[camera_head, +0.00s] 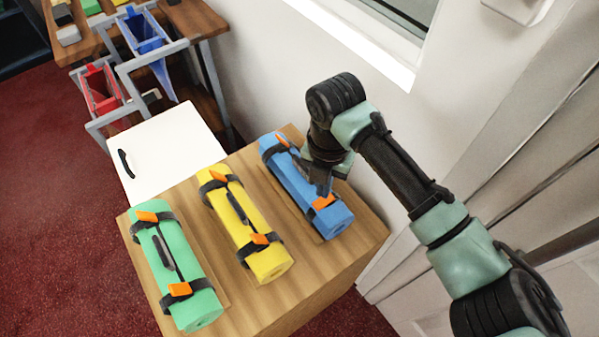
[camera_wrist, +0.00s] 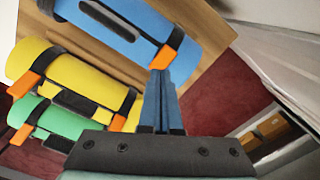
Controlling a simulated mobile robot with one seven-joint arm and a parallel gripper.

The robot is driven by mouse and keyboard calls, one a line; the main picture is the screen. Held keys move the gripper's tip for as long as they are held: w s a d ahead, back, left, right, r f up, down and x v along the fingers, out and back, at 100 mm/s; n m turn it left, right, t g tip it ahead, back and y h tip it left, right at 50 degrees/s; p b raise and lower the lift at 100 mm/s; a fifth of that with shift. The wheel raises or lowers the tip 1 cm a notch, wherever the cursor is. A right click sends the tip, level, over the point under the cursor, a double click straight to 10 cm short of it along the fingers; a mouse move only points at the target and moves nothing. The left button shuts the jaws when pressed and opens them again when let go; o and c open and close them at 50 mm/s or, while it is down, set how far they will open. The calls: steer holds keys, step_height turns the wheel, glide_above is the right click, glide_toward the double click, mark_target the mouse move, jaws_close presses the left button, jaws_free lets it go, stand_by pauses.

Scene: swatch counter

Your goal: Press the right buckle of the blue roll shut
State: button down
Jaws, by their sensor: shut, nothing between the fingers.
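The blue roll (camera_head: 305,190) lies on the wooden counter, the rightmost of three rolls, with two dark straps around it. One orange buckle (camera_head: 323,202) is at its near end, and another orange buckle (camera_head: 282,140) is at its far end. My gripper (camera_head: 326,191) is shut and empty, pointing down at the near-end buckle. In the wrist view my fingertips (camera_wrist: 161,72) reach the lower edge of that orange buckle (camera_wrist: 165,57), which sits at the right part of the blue roll (camera_wrist: 180,25). I cannot tell whether they touch or whether the buckle is fully closed.
A yellow roll (camera_head: 240,220) and a green roll (camera_head: 175,265) lie left of the blue one, each with orange buckles. The wooden counter (camera_head: 310,276) ends just past the rolls. A wall (camera_head: 300,80) stands close on the right. A white cabinet (camera_head: 165,155) is behind.

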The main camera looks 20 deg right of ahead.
step_height(320, 180, up, 5)
steer(key=p, duration=0.3)
steer(key=shift+r+p, duration=0.1)
steer(key=shift+p, duration=0.3)
